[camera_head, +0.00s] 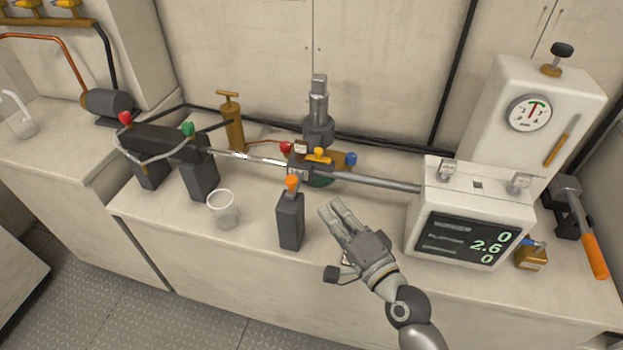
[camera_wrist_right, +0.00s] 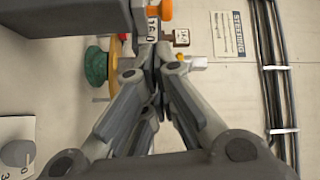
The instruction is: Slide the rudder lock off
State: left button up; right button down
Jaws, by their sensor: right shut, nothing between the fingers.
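I cannot tell for certain which part is the rudder lock. A long metal rod (camera_head: 375,181) runs across the bench into a white box (camera_head: 470,205). My right gripper (camera_head: 335,212) is shut and empty, in front of the rod and right of a dark post (camera_head: 290,222) with an orange knob (camera_head: 291,184). In the right wrist view the closed fingers (camera_wrist_right: 155,50) point toward a numbered tag. My left gripper is not in view.
A clear cup (camera_head: 223,209) stands on the bench (camera_head: 175,235). The white box carries a display reading 2.6. An orange-handled tool (camera_head: 594,257) and a brass padlock (camera_head: 531,257) are at the right. A grey vertical cylinder (camera_head: 318,115) rises behind the rod.

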aim_at(294, 182)
jog(key=shift+w+d+r+m+t, duration=0.1)
jog(key=shift+r+m+t, duration=0.25)
jog(key=shift+r, duration=0.25)
jog(key=p+x, duration=0.1)
jog(key=x, duration=0.9)
